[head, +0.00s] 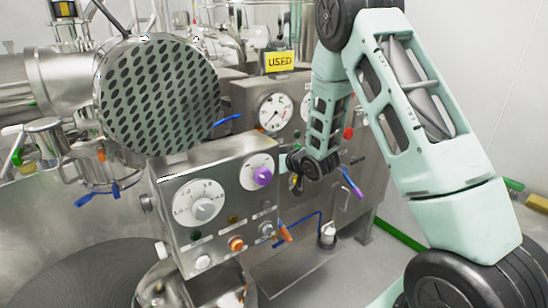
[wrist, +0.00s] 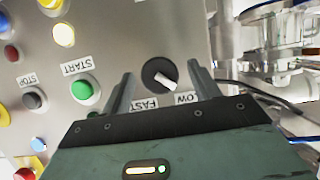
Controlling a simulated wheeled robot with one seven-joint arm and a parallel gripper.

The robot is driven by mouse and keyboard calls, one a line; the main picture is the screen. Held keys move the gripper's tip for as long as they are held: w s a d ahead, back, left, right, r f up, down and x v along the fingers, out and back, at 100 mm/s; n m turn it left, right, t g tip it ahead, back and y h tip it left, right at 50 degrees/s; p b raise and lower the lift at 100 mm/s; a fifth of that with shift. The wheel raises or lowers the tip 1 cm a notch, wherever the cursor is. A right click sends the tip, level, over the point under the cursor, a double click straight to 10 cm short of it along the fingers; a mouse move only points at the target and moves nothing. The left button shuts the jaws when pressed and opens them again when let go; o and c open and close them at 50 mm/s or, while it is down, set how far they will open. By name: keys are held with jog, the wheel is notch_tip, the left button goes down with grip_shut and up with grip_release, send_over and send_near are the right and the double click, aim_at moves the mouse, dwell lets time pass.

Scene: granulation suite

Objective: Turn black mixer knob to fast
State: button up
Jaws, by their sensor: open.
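The black mixer knob (wrist: 157,72) is a round dial with a white pointer on a grey metal panel in the wrist view. The pointer slants down and right in the picture, toward a partly covered label reading "LOW" (wrist: 187,98). The "FAST" label (wrist: 145,104) is upside down at the lower left of the knob. My gripper (wrist: 159,72) is open, with one finger to each side of the knob in the picture. I cannot tell whether either finger touches it. In the head view, my arm covers the knob and the gripper's fingers.
A green button (wrist: 84,88) marked START and a dark button (wrist: 35,98) marked STOP sit left of the gripper. In the head view, a control box (head: 222,238) with dials stands left of my arm, near a perforated round drum (head: 160,95) and a yellow USED sign (head: 279,62).

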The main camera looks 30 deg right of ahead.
jog(key=shift+w, duration=0.1)
jog(key=c, duration=1)
jog(key=shift+o, duration=0.2)
jog(key=shift+d+f+m+y, duration=0.1)
jog(key=shift+m+y, duration=0.2)
jog(key=shift+d+f+m+t+y, duration=0.1)
jog(key=shift+m+t+y, duration=0.35)
jog(key=shift+m+y, duration=1.15)
jog(key=shift+d+f+m+t+y, duration=0.1)
jog(key=shift+m+t+y, duration=0.45)
jog(key=shift+m, duration=2.1)
jog(key=shift+d+f+m+t+y, duration=0.1)
jog(key=shift+m+t+y, duration=0.3)
jog(key=shift+m+y, duration=1.2)
jog(key=shift+m+h, duration=0.55)
jog(key=shift+m, duration=0.2)
